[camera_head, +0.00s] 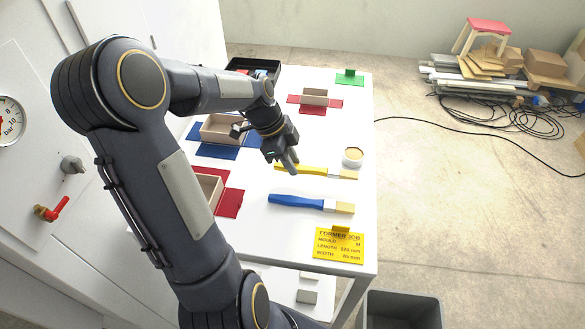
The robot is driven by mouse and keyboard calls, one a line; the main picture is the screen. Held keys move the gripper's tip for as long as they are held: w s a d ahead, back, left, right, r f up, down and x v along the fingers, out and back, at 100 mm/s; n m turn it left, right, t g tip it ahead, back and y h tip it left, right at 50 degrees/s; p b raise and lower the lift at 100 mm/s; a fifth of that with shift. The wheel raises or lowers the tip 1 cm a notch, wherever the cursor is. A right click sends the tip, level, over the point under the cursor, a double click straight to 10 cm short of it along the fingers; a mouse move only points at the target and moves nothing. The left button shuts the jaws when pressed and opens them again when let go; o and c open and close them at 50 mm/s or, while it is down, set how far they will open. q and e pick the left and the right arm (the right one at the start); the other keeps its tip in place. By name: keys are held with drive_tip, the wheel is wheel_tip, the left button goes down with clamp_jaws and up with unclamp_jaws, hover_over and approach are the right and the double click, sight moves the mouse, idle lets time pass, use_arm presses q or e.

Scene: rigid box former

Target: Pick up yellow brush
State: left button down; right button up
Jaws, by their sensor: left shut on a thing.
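The yellow brush (318,172) lies across the white table, its yellow handle to the left and its pale bristles to the right. My left gripper (292,167) points down at the brush and is shut on its handle, near the left part. The fingers hide a little of the handle. I cannot tell whether the brush is clear of the table top. My right gripper is not in view.
A blue brush (295,202) lies nearer on the white table (330,110), and a small round pot (352,157) stands by the yellow brush's bristles. A yellow job sign (339,246) stands at the near edge. Blue and red sheets with boxes lie left. A grey bin (400,310) stands below.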

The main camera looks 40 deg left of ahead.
use_arm(q)
drive_tip(key=s+d+r+b, duration=0.2)
drive_tip(key=s+d+r, duration=0.5)
drive_tip(key=s+r, duration=0.2)
drive_tip(key=s, duration=0.2)
drive_tip(key=shift+s+d+r, duration=0.25)
drive_tip(key=shift+s+r, duration=0.1)
drive_tip(key=shift+s, duration=0.05)
idle(1.2)
